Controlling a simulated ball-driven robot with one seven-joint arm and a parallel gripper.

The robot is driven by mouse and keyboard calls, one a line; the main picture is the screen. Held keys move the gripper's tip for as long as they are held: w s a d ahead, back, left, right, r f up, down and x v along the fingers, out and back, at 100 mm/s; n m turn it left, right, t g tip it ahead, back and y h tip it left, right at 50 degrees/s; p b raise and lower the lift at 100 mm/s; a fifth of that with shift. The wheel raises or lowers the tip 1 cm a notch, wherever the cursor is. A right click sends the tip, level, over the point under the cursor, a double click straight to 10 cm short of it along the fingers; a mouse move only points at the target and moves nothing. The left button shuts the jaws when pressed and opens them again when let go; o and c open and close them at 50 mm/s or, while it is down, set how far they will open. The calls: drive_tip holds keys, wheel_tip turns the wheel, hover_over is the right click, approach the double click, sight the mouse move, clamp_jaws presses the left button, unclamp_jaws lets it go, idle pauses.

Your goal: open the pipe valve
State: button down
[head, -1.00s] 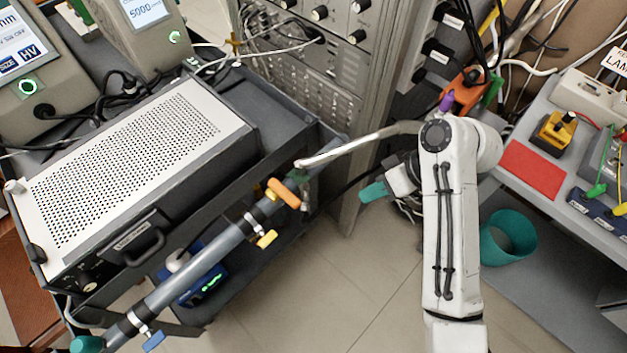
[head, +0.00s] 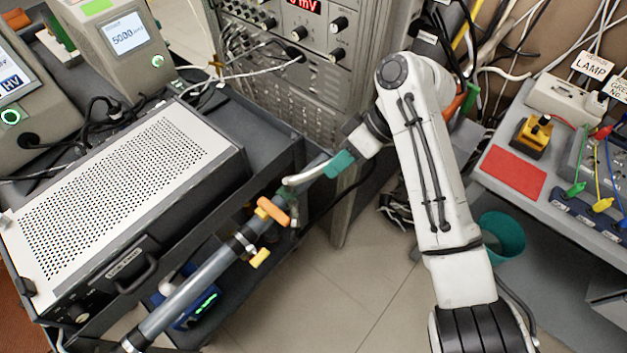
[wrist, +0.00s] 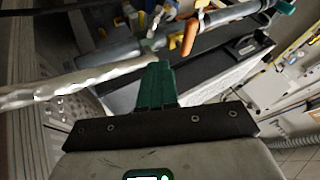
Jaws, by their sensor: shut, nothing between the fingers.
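The grey pipe (head: 200,288) runs diagonally along the side of the black cart. An orange valve handle (head: 273,211) sits near its upper end, lying across the pipe's line. A yellow handle (head: 260,257) is lower on the pipe. My gripper (head: 333,164), with teal fingers, is up and right of the orange handle, apart from it. In the wrist view the fingers (wrist: 157,72) are together and empty. The orange handle (wrist: 190,35) is ahead and slightly right of the tips there. The pipe (wrist: 232,15) shows beyond them.
A pale hose (head: 305,176) runs from near the pipe's upper end to behind my gripper; it passes close by the fingertips in the wrist view (wrist: 75,82). A perforated box (head: 130,190) stands on the cart. An instrument rack (head: 325,85) is behind. Floor is clear below.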

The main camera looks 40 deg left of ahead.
sight(274, 211)
drive_tip(key=s+a+f+p, duration=0.1)
drive_tip(key=s+f, duration=0.1)
drive_tip(key=s+a+f+p, duration=0.1)
drive_tip(key=s+f, duration=0.2)
drive_tip(key=s+a+f+p, duration=0.1)
drive_tip(key=s+a+f, duration=0.1)
drive_tip(key=s, duration=0.1)
drive_tip(key=shift+f, duration=0.2)
drive_tip(key=shift+s, duration=0.15)
